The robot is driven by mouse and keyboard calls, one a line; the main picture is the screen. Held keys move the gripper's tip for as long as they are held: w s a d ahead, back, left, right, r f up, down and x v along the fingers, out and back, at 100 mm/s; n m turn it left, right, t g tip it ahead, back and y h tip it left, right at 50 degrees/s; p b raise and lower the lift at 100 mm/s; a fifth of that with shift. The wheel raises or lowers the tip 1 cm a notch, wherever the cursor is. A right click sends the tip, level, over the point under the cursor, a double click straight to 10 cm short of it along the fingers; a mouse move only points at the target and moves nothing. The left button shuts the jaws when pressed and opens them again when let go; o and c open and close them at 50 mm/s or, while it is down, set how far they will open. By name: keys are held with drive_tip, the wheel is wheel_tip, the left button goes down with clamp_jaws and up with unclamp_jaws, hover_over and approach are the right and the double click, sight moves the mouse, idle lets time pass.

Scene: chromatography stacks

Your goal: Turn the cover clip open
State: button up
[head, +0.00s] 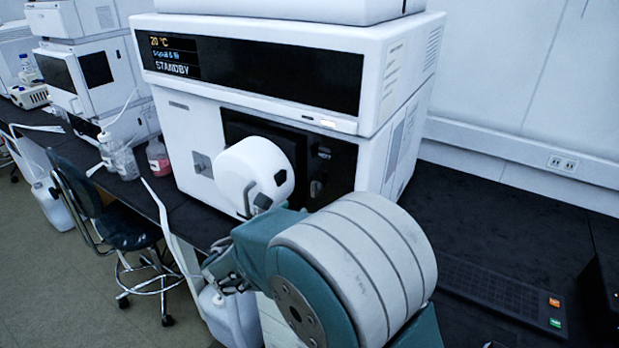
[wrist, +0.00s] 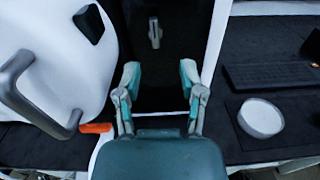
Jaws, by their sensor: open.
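The cover clip (wrist: 154,33) is a small grey upright piece on the instrument's dark front panel. It appears small in the head view (head: 316,188), on the right part of that panel. My gripper (wrist: 159,74) is open and empty in the wrist view, its two teal and grey fingers spread apart. It is below the clip in that picture, with the clip between the lines of the fingers and apart from them. The clip looks about upright. In the head view I cannot make out the fingertips; my arm fills the lower middle.
The white instrument (head: 400,85) shows STANDBY on its display. A dark keyboard (head: 495,290) lies on the black bench to the right, with a white round dish (wrist: 261,118) nearby in the wrist view. Bottles (head: 157,157) stand left; a chair (head: 105,220) is before the bench.

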sight(312, 188)
drive_tip(key=x, duration=0.6)
drive_tip(key=a+x, duration=0.1)
drive_tip(key=x, duration=0.2)
drive_tip(key=shift+w+d, duration=0.2)
drive_tip(key=shift+w, duration=0.35)
drive_tip(key=shift+x, duration=0.75)
drive_tip(key=shift+d, duration=0.1)
drive_tip(key=shift+s+n, duration=0.1)
drive_tip(key=shift+n, duration=0.2)
clamp_jaws()
